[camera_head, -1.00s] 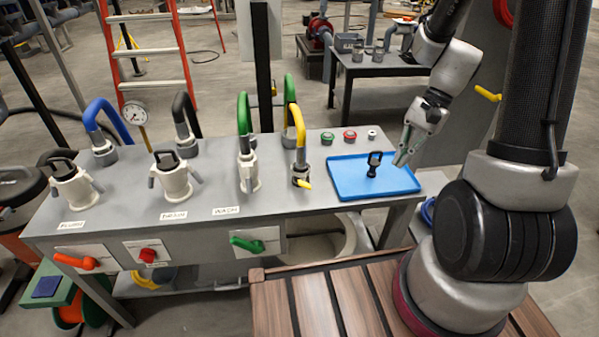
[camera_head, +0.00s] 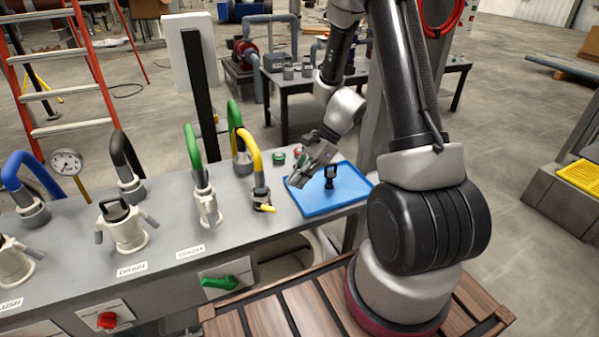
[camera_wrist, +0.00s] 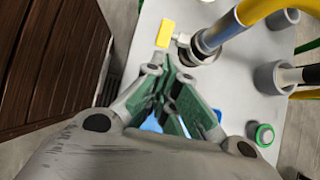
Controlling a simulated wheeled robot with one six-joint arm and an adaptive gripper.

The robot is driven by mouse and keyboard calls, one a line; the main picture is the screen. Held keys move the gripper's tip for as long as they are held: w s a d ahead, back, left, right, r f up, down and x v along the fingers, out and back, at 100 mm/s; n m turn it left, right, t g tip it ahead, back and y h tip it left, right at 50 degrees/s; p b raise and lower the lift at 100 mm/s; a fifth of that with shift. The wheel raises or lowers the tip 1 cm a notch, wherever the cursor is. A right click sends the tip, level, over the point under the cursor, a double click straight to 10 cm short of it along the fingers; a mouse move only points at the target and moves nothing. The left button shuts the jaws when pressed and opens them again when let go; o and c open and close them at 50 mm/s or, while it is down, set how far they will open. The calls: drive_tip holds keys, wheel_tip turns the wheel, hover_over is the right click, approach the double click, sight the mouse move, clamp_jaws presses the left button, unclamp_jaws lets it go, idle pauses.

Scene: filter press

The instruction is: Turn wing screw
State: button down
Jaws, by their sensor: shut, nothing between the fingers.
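A small yellow wing-like handle (camera_head: 265,208) sticks out of the fitting at the foot of the yellow hose (camera_head: 249,150). It is the likeliest wing screw, though I cannot tell for sure. In the wrist view the yellow handle (camera_wrist: 165,33) lies just beyond my fingertips, beside the hose's grey metal fitting (camera_wrist: 200,50). My gripper (camera_head: 297,183) is shut and empty, tilted down over the back left of the blue tray, right of the yellow hose.
A black ring-topped part (camera_head: 330,177) stands on the blue tray (camera_head: 345,200). A green hose (camera_head: 194,150) stands left of the yellow one. A green lever (camera_head: 219,282) is on the bench front. A wooden deck (camera_head: 290,313) lies in front.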

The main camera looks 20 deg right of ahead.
sight(268, 207)
drive_tip(key=x, duration=0.8)
drive_tip(key=shift+a+f, duration=0.25)
drive_tip(key=shift+f, duration=0.05)
drive_tip(key=shift+s+d+f+y, duration=0.15)
drive_tip(key=shift+f+y, duration=0.15)
drive_tip(key=shift+y, duration=0.3)
drive_tip(key=shift+f+y, duration=0.1)
drive_tip(key=shift+y, duration=0.2)
drive_tip(key=shift+f+y, duration=0.1)
drive_tip(key=shift+y, duration=0.3)
idle(0.5)
